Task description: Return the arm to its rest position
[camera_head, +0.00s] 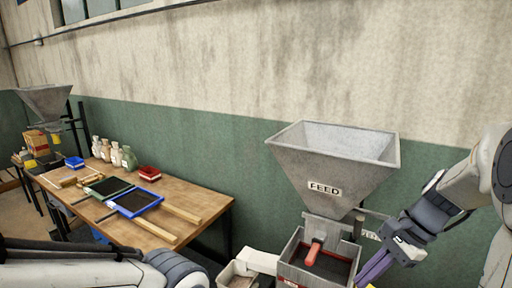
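My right arm comes in from the right edge, with its dark wrist beside the grey FEED hopper (333,155). My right gripper (372,272) points down and left, to the right of the metal bin under the hopper. A purple part shows at its end; I cannot tell whether it is the fingers or something held. Its tips are near the bottom edge of the picture. My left arm lies across the bottom left, bent at a grey-blue joint. Its gripper is out of view.
The open metal bin (296,273) holds dark contents and a red-handled tool (314,250). A wooden table (200,199) at left carries a blue-framed tray (152,206), a green-framed tray (107,197), several jars and a red box (149,173). A second hopper (47,101) stands far left.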

